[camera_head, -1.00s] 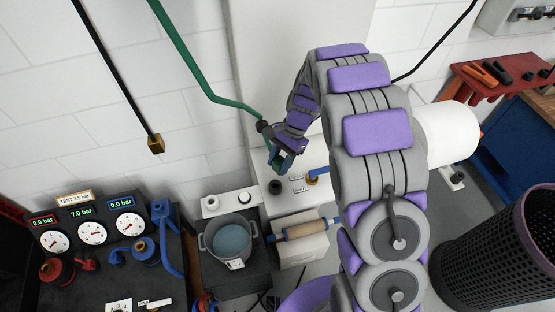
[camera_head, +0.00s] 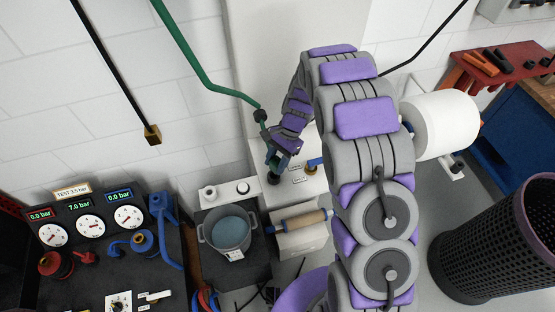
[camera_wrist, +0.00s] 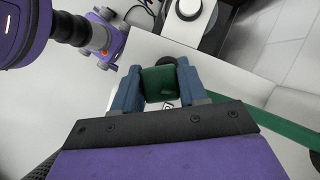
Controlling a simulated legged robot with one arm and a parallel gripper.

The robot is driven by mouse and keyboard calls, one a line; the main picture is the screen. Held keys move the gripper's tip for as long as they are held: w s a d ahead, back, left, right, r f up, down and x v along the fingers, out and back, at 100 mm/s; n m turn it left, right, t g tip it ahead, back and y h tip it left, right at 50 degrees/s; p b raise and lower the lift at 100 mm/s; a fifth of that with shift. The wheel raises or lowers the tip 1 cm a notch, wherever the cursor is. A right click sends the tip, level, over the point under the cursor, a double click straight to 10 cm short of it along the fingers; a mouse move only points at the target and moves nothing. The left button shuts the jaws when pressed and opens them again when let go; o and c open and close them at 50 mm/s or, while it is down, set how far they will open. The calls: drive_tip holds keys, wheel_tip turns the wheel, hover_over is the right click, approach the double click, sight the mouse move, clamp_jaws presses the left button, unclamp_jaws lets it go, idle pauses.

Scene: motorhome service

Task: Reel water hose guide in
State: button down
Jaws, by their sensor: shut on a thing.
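The green water hose (camera_head: 190,60) hangs from the top and bends down to a black collar (camera_head: 260,115) by the white cabinet. My gripper (camera_head: 279,163) is below the collar, at the hose's lower end, just above a black round port on the cabinet top (camera_head: 274,179). In the wrist view, my gripper's blue fingers (camera_wrist: 158,90) are shut on the green hose end (camera_wrist: 158,82). A dark round part shows just beyond it. A green length (camera_wrist: 270,128) runs off to the right. Whether the hose end touches the port is hidden.
A blue-handled brass valve (camera_head: 314,164) sits right of the port. A grey pot of water (camera_head: 229,232) and a wooden roller (camera_head: 305,222) are below. The gauge bench (camera_head: 90,225) is at left. A white roll (camera_head: 440,125) and mesh bin (camera_head: 500,245) are at right.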

drive_tip(key=shift+a+f, duration=0.1)
drive_tip(key=shift+a, duration=0.95)
drive_tip(key=shift+d, duration=1.3)
drive_tip(key=shift+a, duration=1)
drive_tip(key=shift+d, duration=0.55)
drive_tip(key=shift+a+f, duration=0.4)
drive_tip(key=shift+a, duration=0.15)
drive_tip(key=shift+d+f, duration=0.4)
drive_tip(key=shift+f, duration=0.1)
